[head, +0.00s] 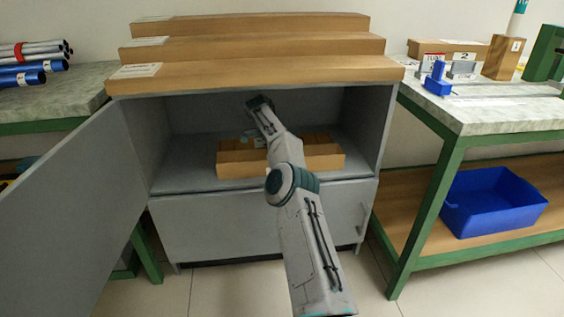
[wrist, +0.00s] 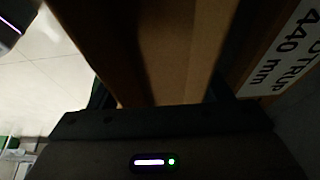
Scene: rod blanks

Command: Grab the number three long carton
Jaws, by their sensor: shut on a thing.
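Inside the open grey cabinet, long brown cartons (head: 312,162) lie on the shelf. My arm reaches in over them and hides their middle. My gripper (wrist: 160,88) is shut on a long brown carton (wrist: 180,50), which runs between its two fingers in the wrist view. A neighbouring carton with a white label (wrist: 285,50) reading "440 mm" lies close at the right. I cannot read a number three on any carton.
Three long cartons (head: 260,72) lie stepped on the cabinet top. The cabinet door (head: 75,215) stands open at left. A bench at right holds a carton marked 1 (head: 502,57), with a blue bin (head: 493,205) below. Pipes (head: 30,60) lie on the left bench.

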